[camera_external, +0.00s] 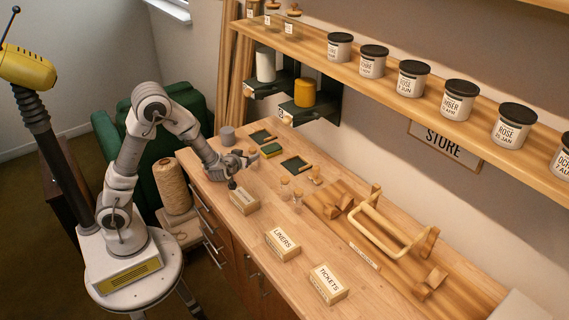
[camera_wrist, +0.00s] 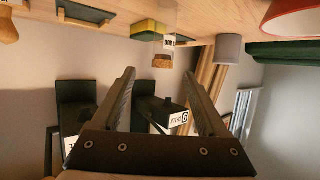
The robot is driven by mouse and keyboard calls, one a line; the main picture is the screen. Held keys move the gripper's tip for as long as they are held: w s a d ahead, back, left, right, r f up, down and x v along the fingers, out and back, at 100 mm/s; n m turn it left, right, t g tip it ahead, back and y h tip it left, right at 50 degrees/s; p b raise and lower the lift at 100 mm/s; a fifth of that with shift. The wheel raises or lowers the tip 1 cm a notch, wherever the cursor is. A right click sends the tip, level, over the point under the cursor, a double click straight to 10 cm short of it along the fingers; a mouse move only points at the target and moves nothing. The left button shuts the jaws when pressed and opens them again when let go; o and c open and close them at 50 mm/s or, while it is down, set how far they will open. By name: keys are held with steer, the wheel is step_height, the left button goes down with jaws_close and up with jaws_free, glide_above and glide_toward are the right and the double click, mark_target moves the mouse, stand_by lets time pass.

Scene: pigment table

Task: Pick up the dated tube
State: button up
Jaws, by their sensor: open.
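A clear tube with a cork end (camera_wrist: 163,48) and a white label shows in the wrist view, upside down in the picture. It lies between and beyond my two fingertips, apart from them. The label print is too small to read surely as a date. My gripper (camera_wrist: 158,76) is open and empty. In the external view my gripper (camera_external: 243,161) is low over the far left of the table, close to a small corked tube (camera_external: 253,153). Two more corked tubes (camera_external: 285,188) (camera_external: 298,197) stand nearer the table's middle.
A green-and-yellow sponge (camera_external: 271,150), dark trays (camera_external: 296,164) and a grey cup (camera_external: 227,135) are near my gripper. Labelled boxes (camera_external: 283,243) line the front edge. A wooden rack (camera_external: 390,232) fills the right. A shelf of jars (camera_external: 395,85) overhangs the back.

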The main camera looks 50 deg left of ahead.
mark_target(252, 152)
steer(key=x, duration=0.5)
steer(key=shift+x, duration=2.65)
steer(key=shift+s+a, duration=0.1)
jaws_close()
